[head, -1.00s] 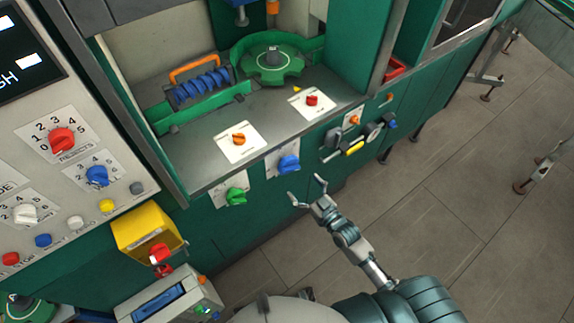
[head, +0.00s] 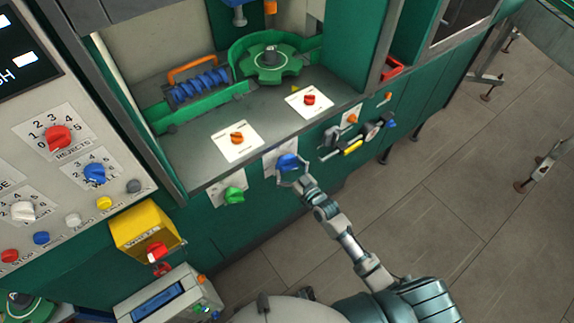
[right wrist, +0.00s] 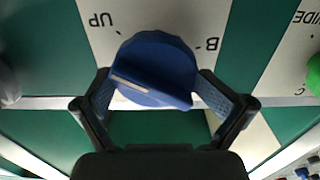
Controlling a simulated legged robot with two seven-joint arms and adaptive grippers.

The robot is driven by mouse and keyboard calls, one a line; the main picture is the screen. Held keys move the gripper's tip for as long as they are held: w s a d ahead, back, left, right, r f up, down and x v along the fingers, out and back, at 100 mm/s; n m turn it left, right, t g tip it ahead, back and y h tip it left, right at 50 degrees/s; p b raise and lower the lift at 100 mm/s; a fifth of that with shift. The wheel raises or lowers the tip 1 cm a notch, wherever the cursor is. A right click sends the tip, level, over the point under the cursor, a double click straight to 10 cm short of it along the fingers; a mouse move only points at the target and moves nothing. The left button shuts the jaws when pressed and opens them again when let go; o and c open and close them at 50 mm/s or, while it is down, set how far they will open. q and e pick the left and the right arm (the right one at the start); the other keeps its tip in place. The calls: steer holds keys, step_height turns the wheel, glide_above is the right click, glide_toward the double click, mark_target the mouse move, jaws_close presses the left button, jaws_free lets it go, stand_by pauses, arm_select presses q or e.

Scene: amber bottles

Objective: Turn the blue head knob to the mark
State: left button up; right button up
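The blue head knob (head: 287,161) sits on a white plate on the green front below the worktop. In the right wrist view the knob (right wrist: 153,70) shows a pale pointer line on its ridge, slanting at the left. Its plate (right wrist: 165,18) carries the upside-down letters "UP" and "B". My right gripper (head: 291,173) is at the knob, with one finger on each side. In the right wrist view the gripper (right wrist: 153,92) is open around the knob; small gaps seem to remain, and firm contact cannot be made out. My left gripper is out of view.
A green knob (head: 234,195) is left of the blue one. Orange (head: 237,138) and red (head: 309,100) knobs are on the worktop above. Black and yellow handles (head: 352,147) stick out to the right. A yellow box (head: 140,228) juts out at lower left.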

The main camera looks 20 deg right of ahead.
steer(key=shift+w+d+r, duration=0.3)
steer(key=shift+r, duration=0.25)
steer(key=shift+m+p, duration=0.3)
steer(key=shift+p, duration=0.05)
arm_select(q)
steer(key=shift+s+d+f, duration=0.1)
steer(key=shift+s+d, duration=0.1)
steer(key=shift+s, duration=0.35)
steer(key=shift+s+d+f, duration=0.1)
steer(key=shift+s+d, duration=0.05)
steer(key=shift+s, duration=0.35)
arm_select(e)
steer(key=shift+a, duration=0.1)
steer(key=o, duration=0.7)
steer(key=shift+o, duration=0.2)
steer(key=shift+s+d+f, duration=0.15)
steer(key=shift+s+d, duration=0.05)
steer(key=shift+s, duration=0.25)
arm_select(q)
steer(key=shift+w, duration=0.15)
arm_select(e)
steer(key=v, duration=1.1)
steer(key=shift+s+a+f, duration=0.2)
steer(key=shift+s+f, duration=0.1)
steer(key=shift+f, duration=0.05)
